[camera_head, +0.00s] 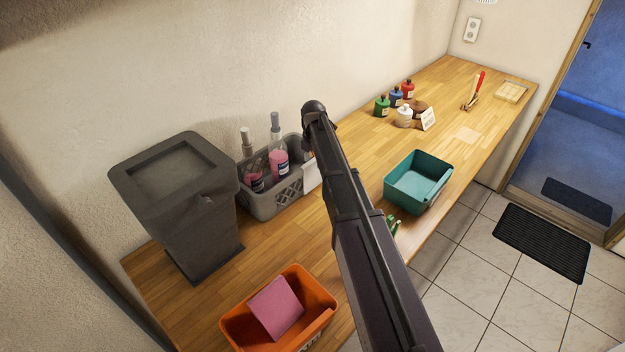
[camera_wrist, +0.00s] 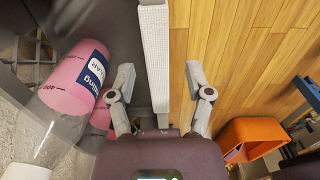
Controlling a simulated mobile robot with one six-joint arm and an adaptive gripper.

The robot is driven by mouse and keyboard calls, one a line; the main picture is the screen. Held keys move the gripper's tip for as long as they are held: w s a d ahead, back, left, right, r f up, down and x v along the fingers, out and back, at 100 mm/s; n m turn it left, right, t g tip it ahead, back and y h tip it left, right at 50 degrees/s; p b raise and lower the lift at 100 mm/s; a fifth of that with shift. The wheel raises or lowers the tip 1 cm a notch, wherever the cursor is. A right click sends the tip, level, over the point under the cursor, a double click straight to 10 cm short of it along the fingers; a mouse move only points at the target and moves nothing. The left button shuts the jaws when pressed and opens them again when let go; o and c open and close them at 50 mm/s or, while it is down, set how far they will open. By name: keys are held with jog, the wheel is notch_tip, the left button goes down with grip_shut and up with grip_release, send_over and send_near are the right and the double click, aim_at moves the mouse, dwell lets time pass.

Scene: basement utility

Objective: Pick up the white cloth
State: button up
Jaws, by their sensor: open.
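The white cloth (camera_wrist: 155,50) shows edge-on in the wrist view as a narrow, textured strip at the side of the grey basket. In the head view a small white part of the cloth (camera_head: 311,176) shows at the basket's right end, the rest hidden by my arm. My gripper (camera_wrist: 161,78) is open, with one finger on each side of the cloth strip. The left finger is over the basket side, the right over the wooden counter. I cannot tell whether either finger touches the cloth. My arm hides the gripper in the head view.
An orange container (camera_head: 311,339) with a pink item is in front. A teal container (camera_head: 415,198) and small bottles (camera_head: 382,110) stand right.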

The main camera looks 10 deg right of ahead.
aim_at(313, 173)
jog(key=shift+f+b, duration=0.85)
jog(key=shift+f, duration=0.35)
grip_shut()
